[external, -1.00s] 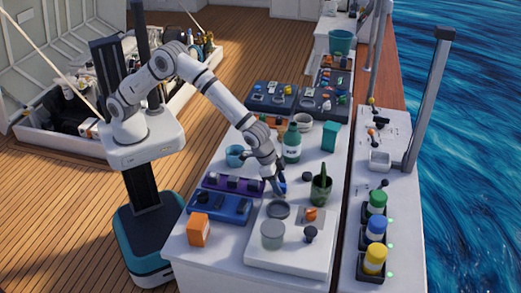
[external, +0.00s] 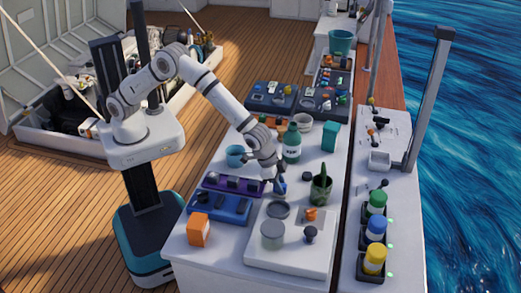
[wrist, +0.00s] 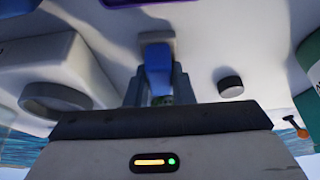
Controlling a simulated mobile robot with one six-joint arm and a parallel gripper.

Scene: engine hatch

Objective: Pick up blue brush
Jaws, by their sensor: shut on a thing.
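The blue brush (external: 283,188) shows as a small blue patch at my gripper (external: 278,187), over the white bench. In the wrist view the blue brush (wrist: 158,66) stands between the two fingers of my gripper (wrist: 157,85), which are shut on it. A grey-brown end of the brush shows beyond the blue part. The rest of it is hidden by the fingers and the gripper body. I cannot tell whether the brush touches the bench.
A dark green mug (external: 321,189) stands close on the right, with a small black knob-like piece (external: 307,176) near it. A green bottle (external: 292,145) and a blue cup (external: 235,156) stand behind. Purple (external: 215,181) and blue (external: 204,207) trays lie left; a grey round dish (external: 278,210) is in front.

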